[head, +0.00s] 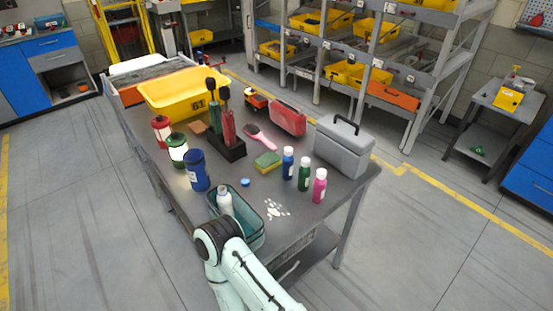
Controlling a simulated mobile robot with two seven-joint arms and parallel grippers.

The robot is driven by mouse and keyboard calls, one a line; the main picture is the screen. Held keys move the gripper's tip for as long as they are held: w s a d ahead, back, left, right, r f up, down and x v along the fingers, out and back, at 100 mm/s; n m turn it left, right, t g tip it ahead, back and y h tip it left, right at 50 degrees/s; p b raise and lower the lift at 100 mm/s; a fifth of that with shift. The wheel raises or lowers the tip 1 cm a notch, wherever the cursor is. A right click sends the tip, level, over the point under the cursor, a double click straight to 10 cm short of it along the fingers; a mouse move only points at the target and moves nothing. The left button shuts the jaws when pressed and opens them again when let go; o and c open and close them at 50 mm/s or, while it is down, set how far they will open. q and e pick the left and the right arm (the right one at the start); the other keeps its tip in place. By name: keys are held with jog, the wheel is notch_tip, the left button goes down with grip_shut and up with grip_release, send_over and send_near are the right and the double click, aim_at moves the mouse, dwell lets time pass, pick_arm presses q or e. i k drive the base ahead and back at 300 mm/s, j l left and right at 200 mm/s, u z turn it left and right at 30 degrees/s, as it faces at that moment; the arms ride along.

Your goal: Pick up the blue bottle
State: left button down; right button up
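The blue bottle (288,165) stands upright on the grey table (330,195), towards its right side. It is leftmost in a row with a green bottle (304,175) and a pink bottle (319,187), with small gaps between them. One of my arms reaches up from the bottom edge to the table's near edge, left of and nearer than the blue bottle. No gripper fingers show on it, and my other arm is out of the picture. Nothing is seen touching the blue bottle.
A grey toolbox (343,147) stands behind the bottles. A green-and-yellow sponge (267,161) lies left of them. A teal bin (249,228) holding a whitish bottle (225,201) is beside my arm. White spots (276,209) mark the tabletop. A blue canister (197,173) stands further left.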

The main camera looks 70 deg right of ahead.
aim_at(288, 160)
jog(key=k+l+u, duration=0.6)
jog(key=k+l, duration=0.15)
jog(key=k+l+u, duration=0.1)
jog(key=k+l, duration=0.2)
jog(key=k, duration=0.15)
jog(key=k+l, duration=0.3)
jog(key=k, duration=0.15)
jog(key=u, duration=0.05)
